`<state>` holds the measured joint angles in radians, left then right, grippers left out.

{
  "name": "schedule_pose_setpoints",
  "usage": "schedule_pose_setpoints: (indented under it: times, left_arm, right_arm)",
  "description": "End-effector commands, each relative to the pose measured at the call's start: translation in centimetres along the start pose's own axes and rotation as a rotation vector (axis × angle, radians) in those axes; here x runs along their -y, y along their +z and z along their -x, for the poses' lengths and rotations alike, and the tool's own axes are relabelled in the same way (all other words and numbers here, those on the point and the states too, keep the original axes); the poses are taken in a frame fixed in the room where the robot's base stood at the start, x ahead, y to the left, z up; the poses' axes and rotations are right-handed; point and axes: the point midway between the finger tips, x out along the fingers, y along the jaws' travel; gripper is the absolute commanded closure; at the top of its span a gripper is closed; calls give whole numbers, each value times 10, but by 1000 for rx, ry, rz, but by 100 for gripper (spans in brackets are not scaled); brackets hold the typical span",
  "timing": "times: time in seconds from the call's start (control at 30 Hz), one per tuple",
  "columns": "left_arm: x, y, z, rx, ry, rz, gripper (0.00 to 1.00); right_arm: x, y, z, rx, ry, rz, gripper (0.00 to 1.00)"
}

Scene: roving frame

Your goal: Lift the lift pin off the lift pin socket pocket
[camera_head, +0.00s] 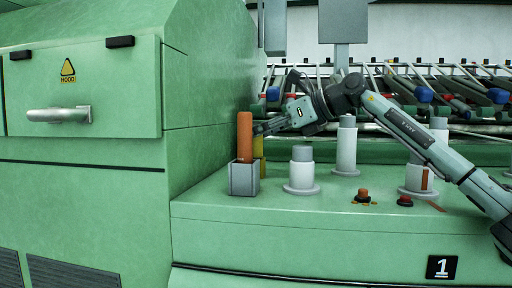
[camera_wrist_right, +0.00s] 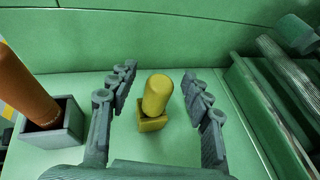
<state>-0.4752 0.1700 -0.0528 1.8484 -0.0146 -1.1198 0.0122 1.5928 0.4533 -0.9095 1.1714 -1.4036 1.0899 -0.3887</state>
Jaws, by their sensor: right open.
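An orange pin (camera_head: 245,137) stands upright in a square grey socket (camera_head: 244,181) at the left end of the green deck. Behind it a yellow pin (camera_wrist_right: 158,95) stands in a small yellow socket (camera_wrist_right: 152,124). In the head view only a strip of yellow (camera_head: 259,155) shows past the orange pin. My right gripper (camera_wrist_right: 160,72) is open and empty, its fingers on either side of the yellow pin with gaps at both sides. The orange pin (camera_wrist_right: 26,88) and grey socket (camera_wrist_right: 66,131) are left of the fingers. My left gripper is not in view.
A tall green cabinet (camera_head: 185,120) with a handle borders the deck on the left. Grey stepped posts (camera_head: 302,168) and orange and red buttons (camera_head: 363,195) stand to the right. A rack of rods (camera_head: 440,85) runs behind. Deck around the yellow socket is bare.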

Motion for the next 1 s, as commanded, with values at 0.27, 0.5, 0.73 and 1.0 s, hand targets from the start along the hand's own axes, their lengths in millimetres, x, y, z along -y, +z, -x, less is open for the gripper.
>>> schedule_pose_setpoints:
  times: [0.27,0.5,0.73,1.0]
  left_arm:
    - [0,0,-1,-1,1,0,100]
    - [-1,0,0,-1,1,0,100]
    - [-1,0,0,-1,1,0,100]
    - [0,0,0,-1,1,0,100]
  right_arm:
    - [0,0,-1,0,-1,-1,57]
    - [0,0,-1,0,-1,-1,86]
    - [0,0,0,1,-1,0,100]
    - [0,12,4,4,-2,2,100]
